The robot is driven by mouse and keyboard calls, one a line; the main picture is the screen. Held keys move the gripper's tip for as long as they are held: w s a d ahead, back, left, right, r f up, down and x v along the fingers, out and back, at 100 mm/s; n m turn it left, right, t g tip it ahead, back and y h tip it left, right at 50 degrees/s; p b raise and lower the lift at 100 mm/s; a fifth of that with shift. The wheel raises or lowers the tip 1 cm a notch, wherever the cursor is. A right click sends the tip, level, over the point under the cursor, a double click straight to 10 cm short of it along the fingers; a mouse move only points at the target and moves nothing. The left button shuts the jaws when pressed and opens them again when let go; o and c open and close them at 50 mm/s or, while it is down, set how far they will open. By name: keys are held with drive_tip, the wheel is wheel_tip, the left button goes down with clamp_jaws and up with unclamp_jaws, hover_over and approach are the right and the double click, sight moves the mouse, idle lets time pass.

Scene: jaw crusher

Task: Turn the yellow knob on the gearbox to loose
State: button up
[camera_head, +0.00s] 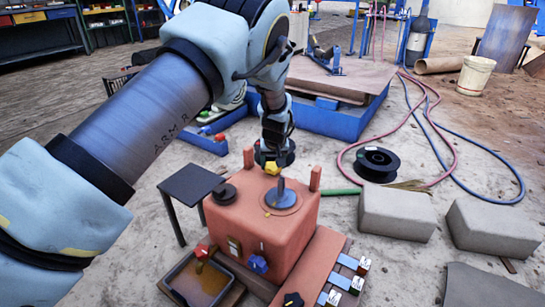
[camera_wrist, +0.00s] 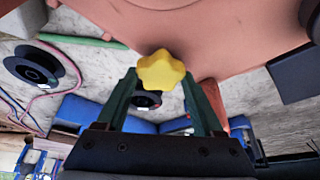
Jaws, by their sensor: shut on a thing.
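The gearbox (camera_head: 262,232) is a salmon-red box in the middle of the head view; its surface fills the top of the wrist view (camera_wrist: 215,35). The yellow knob (camera_head: 271,168) is on its far side, near the top edge. In the wrist view the lobed yellow knob (camera_wrist: 161,70) sits between the tips of my two green fingers. My gripper (camera_wrist: 160,77) is shut on it, one finger on each side. In the head view my dark wrist stands just behind the knob and the fingers are mostly hidden. The knob's setting marks cannot be read.
A small dark table (camera_head: 192,184) is at left. A black spool (camera_head: 376,164), hoses and concrete blocks (camera_head: 396,213) lie at right.

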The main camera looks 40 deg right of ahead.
drive_tip(key=shift+d+n+t+y+p, duration=0.15)
drive_tip(key=shift+n+y+p, duration=0.3)
drive_tip(key=shift+n, duration=0.7)
drive_tip(key=shift+n+t+y+p, duration=0.3)
drive_tip(key=shift+n+p, duration=0.2)
drive_tip(key=shift+n, duration=0.65)
drive_tip(key=o, duration=1.4)
drive_tip(key=p+v, duration=0.2)
drive_tip(key=v, duration=0.8)
drive_tip(key=shift+s+r+p, duration=0.15)
drive_tip(key=shift+r+p, duration=0.2)
drive_tip(key=shift+d, duration=0.1)
